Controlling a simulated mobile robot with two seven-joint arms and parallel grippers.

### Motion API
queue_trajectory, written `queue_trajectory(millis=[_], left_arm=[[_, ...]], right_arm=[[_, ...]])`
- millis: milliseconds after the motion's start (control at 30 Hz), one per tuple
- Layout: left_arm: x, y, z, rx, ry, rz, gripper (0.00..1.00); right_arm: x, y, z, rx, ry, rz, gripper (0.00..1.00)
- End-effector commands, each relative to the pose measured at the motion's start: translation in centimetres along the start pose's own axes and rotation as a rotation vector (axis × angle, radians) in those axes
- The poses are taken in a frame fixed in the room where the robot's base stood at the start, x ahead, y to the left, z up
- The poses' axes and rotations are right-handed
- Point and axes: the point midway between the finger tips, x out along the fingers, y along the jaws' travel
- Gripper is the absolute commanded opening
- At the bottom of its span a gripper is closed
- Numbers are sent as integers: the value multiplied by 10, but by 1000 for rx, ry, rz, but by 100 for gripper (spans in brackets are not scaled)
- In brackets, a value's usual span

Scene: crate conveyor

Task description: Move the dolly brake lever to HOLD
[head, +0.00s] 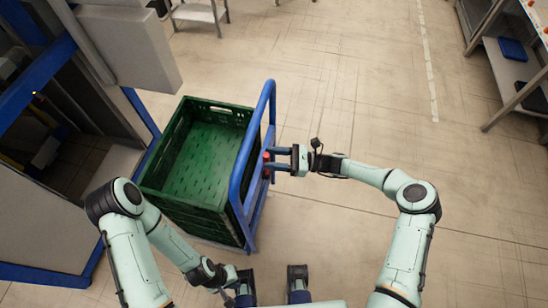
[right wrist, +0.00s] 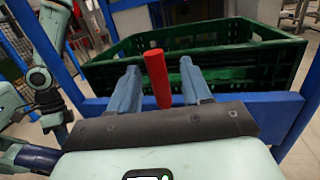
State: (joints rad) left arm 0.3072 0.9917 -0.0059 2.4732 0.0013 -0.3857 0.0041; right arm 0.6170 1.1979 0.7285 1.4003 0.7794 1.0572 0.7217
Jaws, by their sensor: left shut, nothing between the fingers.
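The red brake lever (head: 267,168) is on the near side of the blue dolly handle frame (head: 240,172). In the right wrist view the lever (right wrist: 156,78) stands nearly upright between the two blue fingers of my right gripper (right wrist: 160,85). Those fingers are apart, with a gap visible on the lever's right, so the gripper is open around it. In the head view my right gripper (head: 270,159) reaches the lever from the right. My left gripper (head: 244,290) is shut and empty, low at the bottom centre. No HOLD marking is legible.
A green crate (head: 226,106), seemingly empty, sits on the dolly. A blue and grey machine frame (head: 138,112) stands close to its left. Shelving (head: 497,62) is at the upper right. The floor (head: 350,80) right of the dolly is clear.

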Motion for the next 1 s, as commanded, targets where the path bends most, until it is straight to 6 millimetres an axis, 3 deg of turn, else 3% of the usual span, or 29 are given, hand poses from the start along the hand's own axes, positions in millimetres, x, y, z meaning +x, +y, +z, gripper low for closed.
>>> queue_trajectory(millis=[267,800,1000], left_arm=[[1,0,0,0,0,0,0],[8,-2,-2,0,3,1,0],[9,-2,-2,0,6,1,0]], right_arm=[[-6,0,-1,-2,2,0,48],[-112,0,-1,-1,3,-2,48],[-131,0,0,-1,0,0,48]])
